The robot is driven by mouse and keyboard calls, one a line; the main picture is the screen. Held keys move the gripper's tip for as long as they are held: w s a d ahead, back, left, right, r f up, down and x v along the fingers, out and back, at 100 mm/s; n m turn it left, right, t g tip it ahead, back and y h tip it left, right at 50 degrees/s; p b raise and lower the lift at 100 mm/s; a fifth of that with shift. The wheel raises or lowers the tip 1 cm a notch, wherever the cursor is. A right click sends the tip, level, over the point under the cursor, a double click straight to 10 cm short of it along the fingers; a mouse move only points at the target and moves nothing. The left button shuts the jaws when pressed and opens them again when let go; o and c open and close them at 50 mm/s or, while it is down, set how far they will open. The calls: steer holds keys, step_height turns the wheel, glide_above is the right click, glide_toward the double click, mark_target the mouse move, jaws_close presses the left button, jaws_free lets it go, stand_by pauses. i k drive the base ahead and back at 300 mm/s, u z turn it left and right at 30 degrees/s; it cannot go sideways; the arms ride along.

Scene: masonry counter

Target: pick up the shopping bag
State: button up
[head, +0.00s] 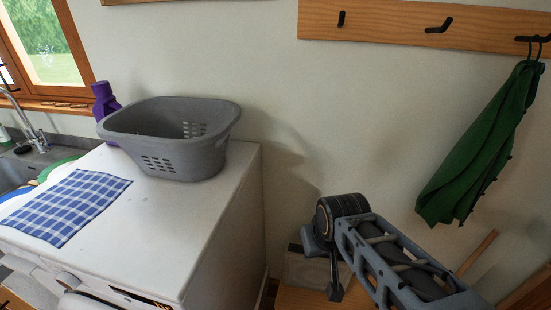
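The green shopping bag (481,145) hangs limp and folded from the rightmost black hook of a wooden wall rail, by a thin loop at its top. My arm rises from the lower right, with a large dark joint at its upper end. What seems to be my gripper (333,280) points down below that joint, to the left of the bag and lower than it, well apart from it. It is seen small and partly blocked by my arm, so its fingers cannot be made out. I see nothing held in it.
A grey laundry basket (180,165) and a blue checked cloth (67,205) are on the white appliance (165,235) at left, with a purple bottle (104,100) behind. The wooden rail (390,22) has other empty hooks. A pale box (303,268) stands low near my arm.

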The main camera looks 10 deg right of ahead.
mark_target(313, 274)
steer(key=z, duration=1.15)
steer(key=k, duration=1.25)
steer(key=u, duration=1.3)
steer(key=i, duration=0.5)
steer(key=z, duration=0.05)
